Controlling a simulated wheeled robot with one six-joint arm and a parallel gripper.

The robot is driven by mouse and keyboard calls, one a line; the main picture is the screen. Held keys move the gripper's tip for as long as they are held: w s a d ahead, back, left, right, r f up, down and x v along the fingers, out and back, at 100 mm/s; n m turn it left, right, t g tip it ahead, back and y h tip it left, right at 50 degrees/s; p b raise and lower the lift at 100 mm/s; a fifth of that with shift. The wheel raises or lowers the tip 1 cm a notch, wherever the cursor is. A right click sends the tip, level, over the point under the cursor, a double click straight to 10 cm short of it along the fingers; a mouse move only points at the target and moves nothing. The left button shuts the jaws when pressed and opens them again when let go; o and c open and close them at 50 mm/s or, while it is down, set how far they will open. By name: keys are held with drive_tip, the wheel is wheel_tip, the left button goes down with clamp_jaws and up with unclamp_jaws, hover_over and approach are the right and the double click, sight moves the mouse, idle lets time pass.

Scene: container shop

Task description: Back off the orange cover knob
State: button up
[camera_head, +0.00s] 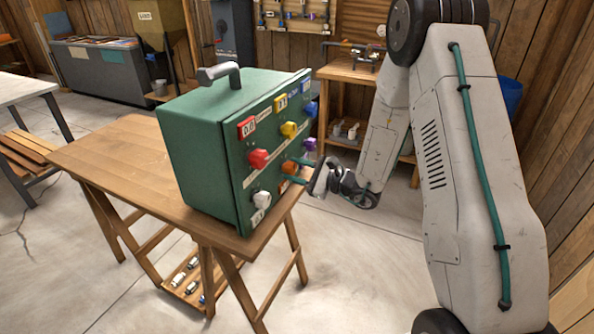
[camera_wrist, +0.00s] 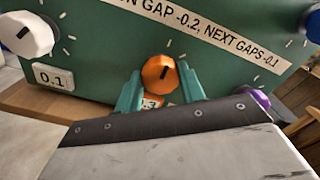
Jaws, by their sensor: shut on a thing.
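The orange cover knob (camera_wrist: 160,73) is on the front panel of the green box (camera_head: 205,130), with a dark pointer mark on its face. My gripper (camera_wrist: 160,88) has its teal fingers on either side of the knob, shut on it. In the head view my gripper (camera_head: 302,170) reaches the panel's lower part from the right, and its fingers partly hide the orange knob (camera_head: 291,167). An orange label below the knob is mostly hidden by my gripper in the wrist view.
A white knob (camera_wrist: 26,34) with a 0.1 label (camera_wrist: 53,77) is left of the orange one; a purple knob (camera_wrist: 261,98) is right. Red (camera_head: 258,159), yellow (camera_head: 289,129) and blue knobs sit higher. The box stands on a wooden trestle table (camera_head: 110,150).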

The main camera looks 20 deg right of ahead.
idle(0.3)
drive_tip(key=o, duration=1)
drive_tip(key=v, duration=0.8)
drive_tip(key=shift+w+a, duration=0.1)
